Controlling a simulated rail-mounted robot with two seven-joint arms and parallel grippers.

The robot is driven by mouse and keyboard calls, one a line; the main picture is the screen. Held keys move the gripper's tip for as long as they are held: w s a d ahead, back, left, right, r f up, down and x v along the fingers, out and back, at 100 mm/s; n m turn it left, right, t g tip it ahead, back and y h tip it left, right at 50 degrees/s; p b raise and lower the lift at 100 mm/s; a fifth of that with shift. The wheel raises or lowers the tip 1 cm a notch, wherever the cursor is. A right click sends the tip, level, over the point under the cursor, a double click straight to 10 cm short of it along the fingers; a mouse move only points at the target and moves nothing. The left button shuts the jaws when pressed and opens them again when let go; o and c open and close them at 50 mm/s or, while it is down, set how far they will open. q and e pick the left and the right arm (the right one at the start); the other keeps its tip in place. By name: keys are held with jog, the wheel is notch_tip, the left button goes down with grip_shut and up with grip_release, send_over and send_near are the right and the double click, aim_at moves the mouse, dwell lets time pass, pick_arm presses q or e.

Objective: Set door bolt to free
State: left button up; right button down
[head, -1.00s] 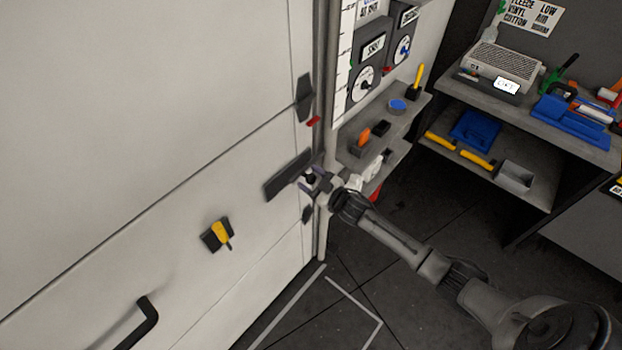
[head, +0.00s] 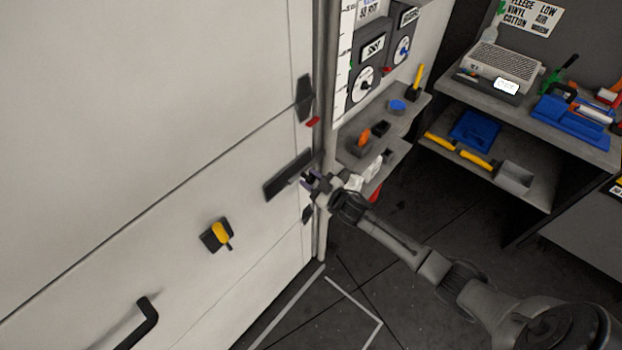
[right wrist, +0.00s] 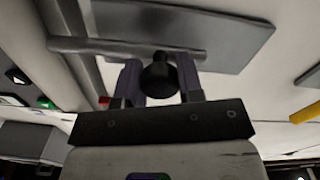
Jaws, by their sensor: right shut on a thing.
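The door bolt shows as a dark flat plate (head: 287,175) on the white door near its right edge. In the right wrist view the bolt's grey bar (right wrist: 90,46) runs across the plate (right wrist: 235,38), with a round black knob (right wrist: 158,80) below it. My right gripper (head: 309,182) is at the right end of the plate. In the right wrist view its two fingers (right wrist: 159,82) stand on either side of the knob, shut on it. The gripper hides part of the bolt in the head view. My left gripper is not in view.
A yellow-handled latch (head: 220,234) and a black door handle (head: 142,322) are lower left on the door. Shelves (head: 412,118) with small tools stand close to the right of the door edge. A workbench (head: 590,145) is farther right. Dark floor is clear below.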

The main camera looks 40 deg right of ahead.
jog(key=a, duration=0.1)
jog(key=a+p, duration=0.1)
jog(key=a, duration=0.3)
jog(key=shift+s, duration=0.4)
jog(key=c, duration=1.2)
grip_release()
jog(key=shift+a+r, duration=0.1)
jog(key=o, duration=0.4)
jog(key=shift+a, duration=0.15)
jog(key=shift+o, duration=0.2)
jog(key=s+d, duration=0.2)
jog(key=s, duration=1.1)
jog(key=shift+s+d, duration=0.2)
jog(key=shift+s, duration=0.15)
